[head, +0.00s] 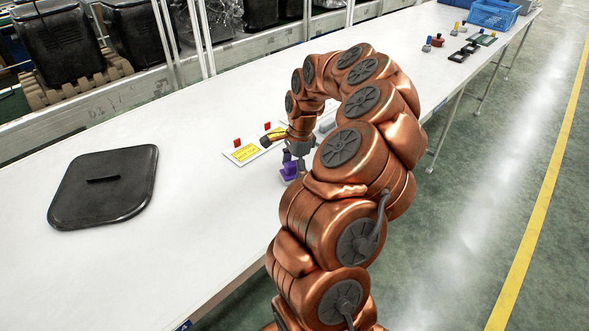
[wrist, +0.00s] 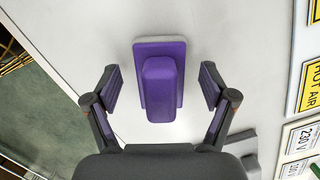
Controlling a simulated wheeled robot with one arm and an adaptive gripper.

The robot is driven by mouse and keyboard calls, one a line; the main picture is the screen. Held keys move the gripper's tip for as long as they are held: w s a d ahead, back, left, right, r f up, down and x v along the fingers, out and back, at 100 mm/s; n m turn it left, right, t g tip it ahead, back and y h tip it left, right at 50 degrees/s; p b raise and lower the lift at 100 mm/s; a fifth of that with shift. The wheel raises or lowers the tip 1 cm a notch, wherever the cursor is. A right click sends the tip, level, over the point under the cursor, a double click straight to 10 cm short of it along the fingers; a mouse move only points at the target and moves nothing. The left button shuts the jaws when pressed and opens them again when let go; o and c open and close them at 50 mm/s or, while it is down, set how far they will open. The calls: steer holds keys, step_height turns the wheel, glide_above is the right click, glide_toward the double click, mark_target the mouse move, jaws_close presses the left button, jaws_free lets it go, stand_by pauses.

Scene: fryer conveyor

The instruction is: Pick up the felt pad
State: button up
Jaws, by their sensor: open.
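The felt pad (wrist: 160,55) is a purple block with a raised rounded grip on a purple base with a pale grey edge. It lies on the white table. In the wrist view it sits between the two fingers of my gripper (wrist: 160,82), with a gap on each side. In the head view, the purple pad (head: 289,172) shows just under my gripper (head: 298,162), which points down and partly covers it. My gripper is open and holds nothing.
A white board with a yellow sign (head: 244,153) and red parts lies beside the pad; its signs (wrist: 311,85) edge the wrist view. A black lid (head: 105,200) lies left. A blue crate (head: 493,14) and small parts stand far right. The table front is clear.

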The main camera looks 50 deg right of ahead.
mark_target(293, 163)
steer(key=shift+f, duration=0.1)
steer(key=c, duration=1.4)
steer(key=shift+o, duration=0.2)
steer(key=shift+r+b, duration=0.75)
steer(key=shift+r, duration=0.95)
steer(key=s+a+b, duration=0.1)
steer(key=s+a, duration=0.2)
steer(key=s, duration=0.1)
steer(key=s+a+r+b, duration=0.1)
steer(key=s+a, duration=0.2)
steer(key=s, duration=0.1)
steer(key=s+a+b, duration=0.2)
steer(key=s+a, duration=0.1)
steer(key=s, duration=0.1)
steer(key=shift+s+a+r, duration=0.3)
steer(key=shift+s+a, duration=0.05)
